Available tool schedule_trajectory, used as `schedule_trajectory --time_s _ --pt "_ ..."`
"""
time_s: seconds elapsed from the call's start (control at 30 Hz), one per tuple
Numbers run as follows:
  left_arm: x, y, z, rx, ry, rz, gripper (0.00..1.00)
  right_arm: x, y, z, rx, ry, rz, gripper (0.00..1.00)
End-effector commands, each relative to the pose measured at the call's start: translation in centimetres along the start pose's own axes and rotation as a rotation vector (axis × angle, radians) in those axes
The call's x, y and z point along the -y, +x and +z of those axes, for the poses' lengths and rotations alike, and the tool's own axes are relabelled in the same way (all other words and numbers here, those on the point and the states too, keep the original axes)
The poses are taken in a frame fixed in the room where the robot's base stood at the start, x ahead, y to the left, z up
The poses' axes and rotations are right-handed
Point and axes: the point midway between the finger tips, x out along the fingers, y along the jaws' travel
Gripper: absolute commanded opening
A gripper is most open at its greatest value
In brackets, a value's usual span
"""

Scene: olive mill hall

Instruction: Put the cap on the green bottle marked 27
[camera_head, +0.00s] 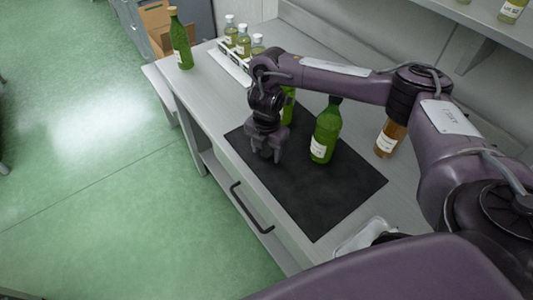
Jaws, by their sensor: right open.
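A green bottle (326,136) with a white label stands upright on the black mat (313,210). A second green bottle (288,108) stands behind it, largely hidden by my right arm. The label numbers are too small to read, so I cannot tell which is 27. My right gripper (265,158) points down over the mat's left part, open and with nothing visible in it, left of the front bottle. I cannot make out a loose cap. My left gripper is not in view.
A brown bottle (387,139) stands right of the mat. A white rack (231,65) with several small white-capped bottles is at the back left. A crumpled pale item (362,236) lies near the front right. A shelf (447,22) hangs above. The mat's front part is clear.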

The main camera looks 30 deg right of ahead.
Motion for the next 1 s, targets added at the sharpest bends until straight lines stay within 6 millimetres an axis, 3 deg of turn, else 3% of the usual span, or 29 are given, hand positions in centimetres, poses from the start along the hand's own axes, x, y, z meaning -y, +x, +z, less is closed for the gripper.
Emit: schedule_trajectory --time_s 0.13,0.47,0.8,1.0 --pt "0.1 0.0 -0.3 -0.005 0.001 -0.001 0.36 0.0 0.0 0.0 0.0 0.0 0.0 0.52" --pt "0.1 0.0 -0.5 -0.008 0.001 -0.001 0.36 0.0 0.0 0.0 0.0 0.0 0.0 0.08" --pt "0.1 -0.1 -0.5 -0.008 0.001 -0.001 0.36 0.0 -0.2 0.0 0.0 0.0 0.0 0.07" --pt "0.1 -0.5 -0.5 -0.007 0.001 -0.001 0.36 -0.1 -1.9 0.0 0.002 -0.001 0.004 0.07"
